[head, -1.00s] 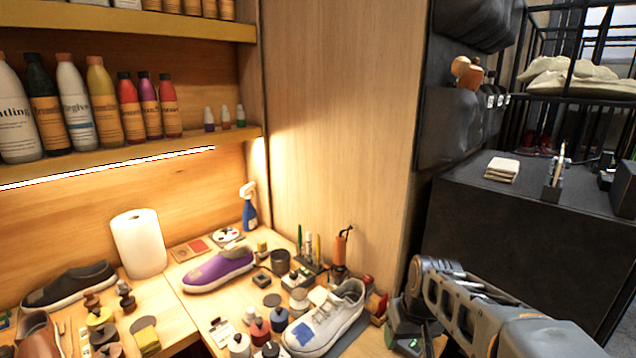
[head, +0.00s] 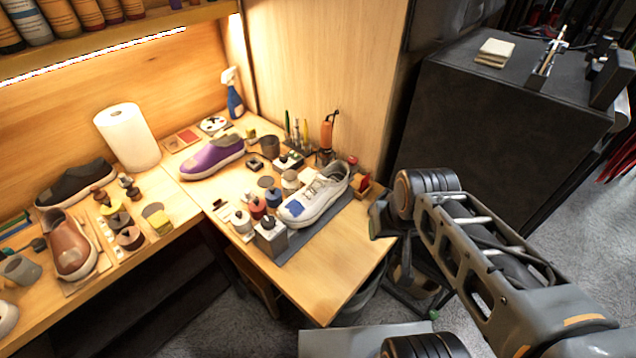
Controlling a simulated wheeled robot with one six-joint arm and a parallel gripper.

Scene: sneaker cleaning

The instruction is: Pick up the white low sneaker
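The white low sneaker (head: 315,195) stands upright on a dark grey mat (head: 306,232) at the right part of the wooden workbench. It has a blue patch on its toe, which points to the lower left. My arm is at the right of the view, beyond the bench's right edge and apart from the sneaker. The fingers of my gripper are not visible, so its opening cannot be seen.
Small bottles, including a red one (head: 257,207), crowd the sneaker's left side. A purple shoe (head: 212,158), an orange tool (head: 327,130) and a red box (head: 362,185) are nearby. The bench's front right corner (head: 322,290) is bare.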

